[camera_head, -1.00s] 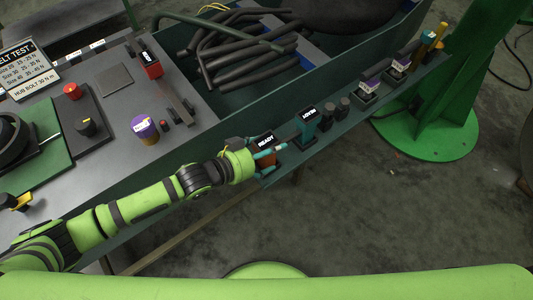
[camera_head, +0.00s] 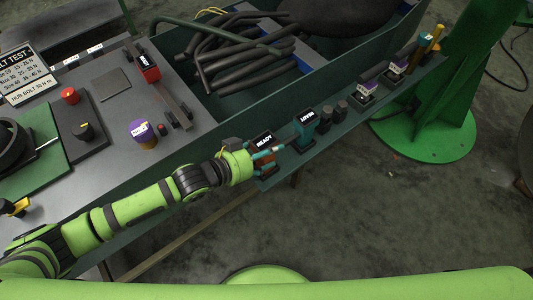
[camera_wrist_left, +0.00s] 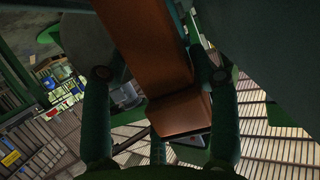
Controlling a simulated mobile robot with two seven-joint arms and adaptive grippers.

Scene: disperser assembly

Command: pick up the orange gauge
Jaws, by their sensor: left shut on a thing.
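The orange gauge (camera_head: 263,140) has a dark screen reading READY and stands at the near left end of the narrow green shelf in the head view. In the left wrist view, its orange-brown body (camera_wrist_left: 151,45) runs between the fingers. My left gripper (camera_head: 268,153) reaches it from the left with teal fingers on both sides, shut on its body. The gauge looks upright. Whether its base touches the shelf cannot be told, as the fingers partly cover it. My right gripper is not in view.

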